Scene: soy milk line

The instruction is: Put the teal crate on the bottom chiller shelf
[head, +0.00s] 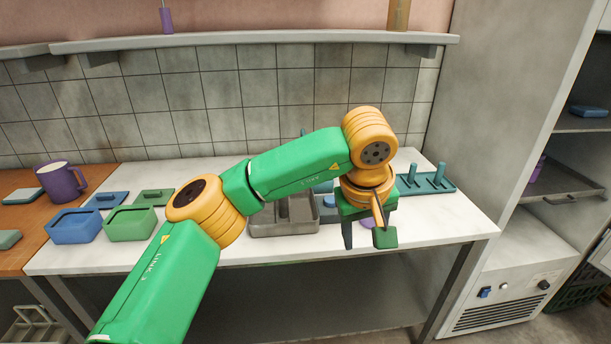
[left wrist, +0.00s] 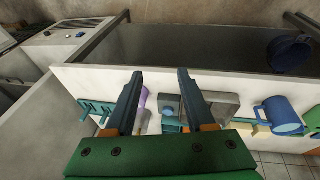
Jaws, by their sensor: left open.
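I cannot clearly pick out a teal crate in either view. A dark slatted crate (head: 578,290), partly cut off at the right edge of the head view, stands low beside the chiller; its colour looks dark green. The chiller (head: 510,300) has a white base with vents, and its shelves show at the right; the lower visible shelf (head: 575,190) has a purple item at its left end. My right gripper is out of view.
The white counter (head: 455,222) holds a teal peg rack (head: 428,183), a grey tray (head: 285,228), and blue (head: 75,228) and green (head: 130,224) containers. A purple mug (head: 62,183) stands at left. A blue mug (left wrist: 278,115) shows in the wrist view.

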